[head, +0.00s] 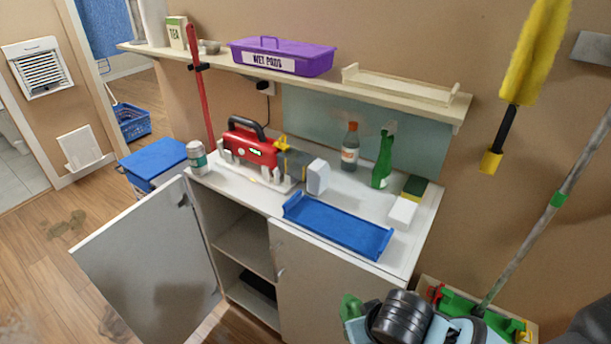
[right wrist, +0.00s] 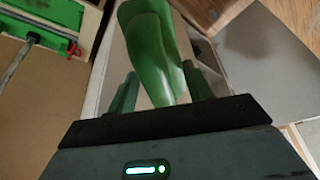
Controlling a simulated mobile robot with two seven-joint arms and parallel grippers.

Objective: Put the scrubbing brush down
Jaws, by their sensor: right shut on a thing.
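A smooth green thing (right wrist: 155,50), which I take to be the scrubbing brush, stands up between the two dark green fingers of my right gripper (right wrist: 162,92) in the right wrist view. The gripper is shut on it. Its bristles cannot be made out. In the head view, my right arm is at the bottom, in front of the cabinet, and a small green patch (head: 351,305) shows at its left; I cannot tell whether this is the brush or a finger. My left gripper is not in view.
An empty blue tray (head: 338,226) lies on the white counter. The left cabinet door (head: 150,265) hangs open.

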